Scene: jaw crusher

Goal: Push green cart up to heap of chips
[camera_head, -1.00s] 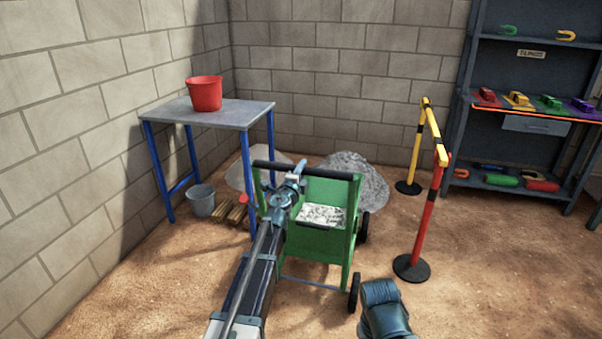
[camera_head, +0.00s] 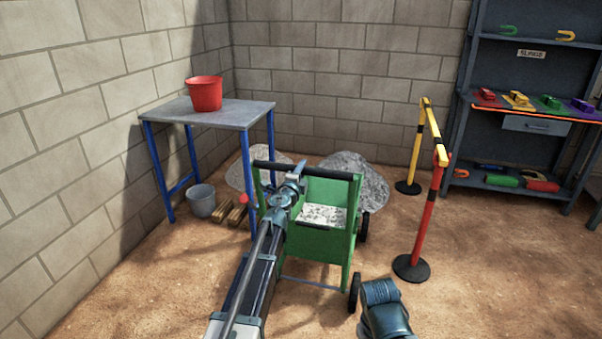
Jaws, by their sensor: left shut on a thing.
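The green cart (camera_head: 326,247) stands upright in the middle of the view, with a black handle bar (camera_head: 325,173) on top and dark wheels on its right side. Grey chips (camera_head: 322,216) show inside it. My left gripper (camera_head: 290,186) is at the left part of the handle bar and is shut on it. The grey heap of chips (camera_head: 366,178) lies by the back wall, just behind the cart, which hides part of it. Whether cart and heap touch cannot be told. Of my right arm only a dark link shows at the bottom; its gripper is not seen.
A blue-legged table (camera_head: 235,112) with a red bucket (camera_head: 205,93) stands left of the cart. A grey bucket (camera_head: 201,200) and wooden blocks are beneath. A paler heap (camera_head: 243,172) lies behind. A yellow and red barrier (camera_head: 430,190) stands right, before shelves (camera_head: 520,80).

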